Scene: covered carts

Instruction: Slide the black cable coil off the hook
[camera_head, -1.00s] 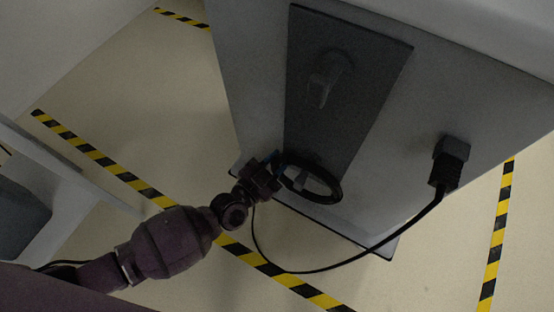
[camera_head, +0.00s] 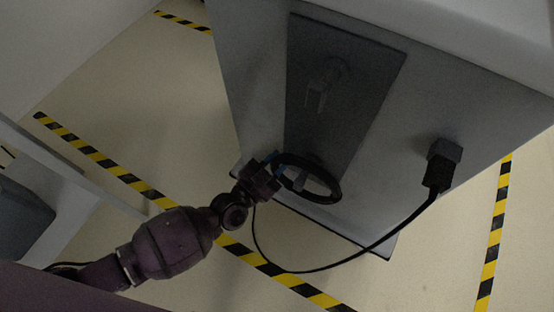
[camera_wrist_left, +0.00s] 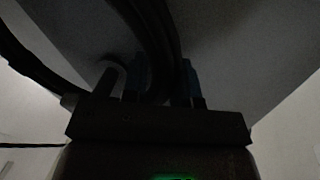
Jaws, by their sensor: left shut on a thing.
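The black cable coil (camera_head: 333,190) hangs at the lower end of the dark panel on the grey cart. My left gripper (camera_head: 275,165) is shut on the coil's left side. In the left wrist view the coil's dark strands (camera_wrist_left: 158,35) run between my two bluish fingers. A grey hook (camera_head: 300,181) shows inside the loop, so the coil still seems to be around it. The hook also shows in the left wrist view (camera_wrist_left: 110,77), just left of the fingers. Its contact with the coil is too dark to tell. My right gripper is not in view.
A second, empty grey hook (camera_head: 318,95) sticks out higher on the panel (camera_head: 350,55). A cable (camera_head: 375,247) sags from the coil to a black plug (camera_head: 438,172) on the cart's right side. Yellow-black tape (camera_head: 270,268) marks the clear floor.

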